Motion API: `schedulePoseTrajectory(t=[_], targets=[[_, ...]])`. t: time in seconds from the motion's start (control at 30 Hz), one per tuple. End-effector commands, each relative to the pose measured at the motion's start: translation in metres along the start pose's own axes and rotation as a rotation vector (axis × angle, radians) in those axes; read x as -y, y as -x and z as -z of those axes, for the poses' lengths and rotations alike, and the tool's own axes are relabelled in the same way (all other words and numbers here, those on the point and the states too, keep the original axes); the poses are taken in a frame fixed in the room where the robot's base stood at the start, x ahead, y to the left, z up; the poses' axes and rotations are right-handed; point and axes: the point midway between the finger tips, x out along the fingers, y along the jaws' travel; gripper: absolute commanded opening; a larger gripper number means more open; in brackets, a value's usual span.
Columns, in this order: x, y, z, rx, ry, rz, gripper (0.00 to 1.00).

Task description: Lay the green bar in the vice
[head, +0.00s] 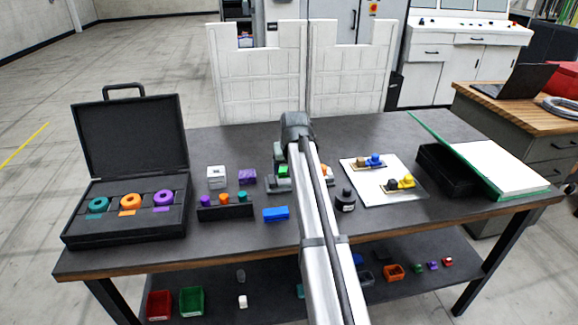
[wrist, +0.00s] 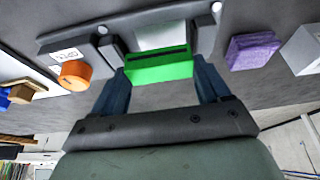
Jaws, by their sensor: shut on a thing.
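The green bar (wrist: 158,67) lies crosswise between the two dark fingers of my gripper (wrist: 160,74), which is shut on it. In the head view the green bar (head: 283,171) shows just left of my arm. The grey vice (wrist: 88,48) is right behind the bar in the wrist view, with a pale gap between its grey blocks and an orange round knob (wrist: 75,75) at its left. In the head view my arm hides much of the vice (head: 279,185). I cannot tell whether the bar touches the vice or is between its jaws.
A purple block (head: 247,177) and a white block (head: 216,177) stand left of the vice. A rack of coloured pegs (head: 226,212) and a blue block (head: 276,213) are nearer. A dark bottle (head: 345,201) stands right of my arm. An open case (head: 125,220) fills the left end.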

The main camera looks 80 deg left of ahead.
Motion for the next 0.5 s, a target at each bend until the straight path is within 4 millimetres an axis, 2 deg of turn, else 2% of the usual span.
schedulePoseTrajectory(t=[0.5], targets=[[0.0000,-0.0075,-0.0030,-0.001,0.000,0.000,0.41]])
